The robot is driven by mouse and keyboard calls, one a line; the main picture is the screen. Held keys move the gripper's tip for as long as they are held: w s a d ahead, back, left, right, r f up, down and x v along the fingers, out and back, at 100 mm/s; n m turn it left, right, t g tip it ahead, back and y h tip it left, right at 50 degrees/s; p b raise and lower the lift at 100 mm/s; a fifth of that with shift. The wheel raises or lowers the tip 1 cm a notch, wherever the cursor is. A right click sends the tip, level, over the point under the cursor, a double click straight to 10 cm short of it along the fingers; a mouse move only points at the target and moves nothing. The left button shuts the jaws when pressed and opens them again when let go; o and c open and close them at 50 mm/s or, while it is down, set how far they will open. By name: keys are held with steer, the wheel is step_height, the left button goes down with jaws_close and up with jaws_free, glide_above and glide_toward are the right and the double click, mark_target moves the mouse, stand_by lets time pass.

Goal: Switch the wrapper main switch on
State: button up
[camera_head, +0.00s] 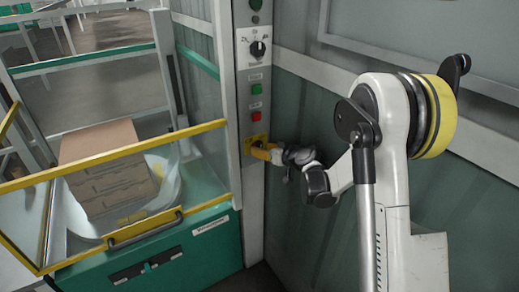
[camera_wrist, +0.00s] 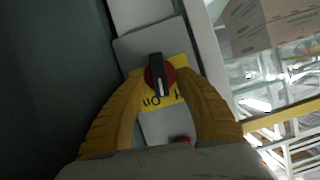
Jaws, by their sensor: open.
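The wrapper main switch (camera_wrist: 158,74) is a red rotary knob with a black bar handle on a yellow plate (camera_wrist: 180,69). In the wrist view, the handle runs nearly up and down the picture. Upside-down lettering shows below the knob, partly covered; the set position is unclear. My gripper (camera_wrist: 161,79) is open, with a yellow finger on each side of the knob; I cannot tell whether they touch it. In the head view, my gripper (camera_head: 262,152) is at the yellow plate (camera_head: 251,139) low on the control post and hides most of the switch.
Above on the post (camera_head: 246,185) are a black selector knob (camera_head: 258,48), a green button (camera_head: 256,89) and a red button (camera_head: 256,117). A yellow-railed guard (camera_head: 120,152) and a wrapper bay with a cardboard box (camera_head: 105,165) stand left. A dark green wall panel (camera_head: 300,230) is right.

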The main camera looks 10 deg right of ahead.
steer(key=v, duration=0.9)
steer(key=shift+s, duration=0.2)
